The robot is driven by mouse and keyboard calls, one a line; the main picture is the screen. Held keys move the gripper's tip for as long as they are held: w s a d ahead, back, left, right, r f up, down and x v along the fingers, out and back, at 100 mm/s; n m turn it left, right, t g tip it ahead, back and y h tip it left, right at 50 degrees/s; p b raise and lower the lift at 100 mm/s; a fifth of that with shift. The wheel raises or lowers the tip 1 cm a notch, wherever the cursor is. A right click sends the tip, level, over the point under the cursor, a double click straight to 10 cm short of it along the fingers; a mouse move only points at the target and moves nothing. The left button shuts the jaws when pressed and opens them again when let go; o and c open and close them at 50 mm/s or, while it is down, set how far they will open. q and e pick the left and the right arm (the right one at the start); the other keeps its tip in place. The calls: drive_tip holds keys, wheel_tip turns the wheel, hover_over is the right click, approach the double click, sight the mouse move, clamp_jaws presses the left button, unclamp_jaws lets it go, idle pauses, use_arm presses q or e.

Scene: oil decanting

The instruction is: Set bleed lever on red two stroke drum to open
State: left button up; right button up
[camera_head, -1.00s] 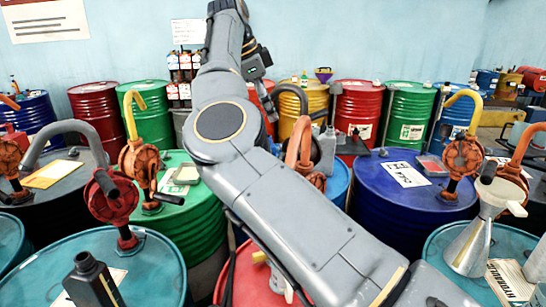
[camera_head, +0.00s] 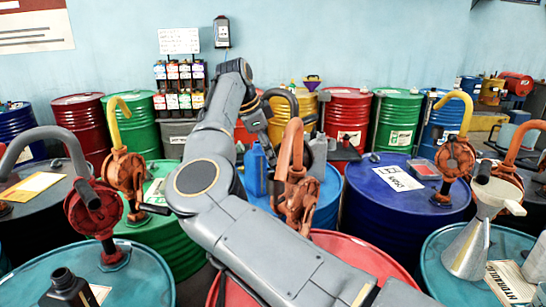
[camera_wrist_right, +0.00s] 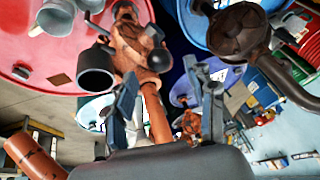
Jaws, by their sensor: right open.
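The red drum (camera_head: 355,255) stands at the front centre in the head view, partly behind my right arm. A rust-orange pump (camera_head: 295,190) with a curved spout rises at its far side. In the right wrist view the red drum (camera_wrist_right: 60,90) fills the upper left, with an orange pump (camera_wrist_right: 132,45) on it. A dark cylinder and a black knob are beside that pump; I cannot tell which part is the bleed lever or how it is set. My right gripper (camera_wrist_right: 168,92) is open and empty, its fingers apart near the orange pump. My left gripper is not in view.
A blue jug (camera_head: 256,170) and a grey jug (camera_head: 318,155) stand behind the orange pump. A blue drum (camera_head: 375,205) is to the right, a green drum (camera_head: 180,240) to the left. Teal drums with a metal funnel (camera_head: 468,250) and pumps crowd the front.

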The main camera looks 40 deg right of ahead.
drive_tip(key=shift+p+x, duration=0.3)
drive_tip(key=shift+x, duration=1.6)
clamp_jaws()
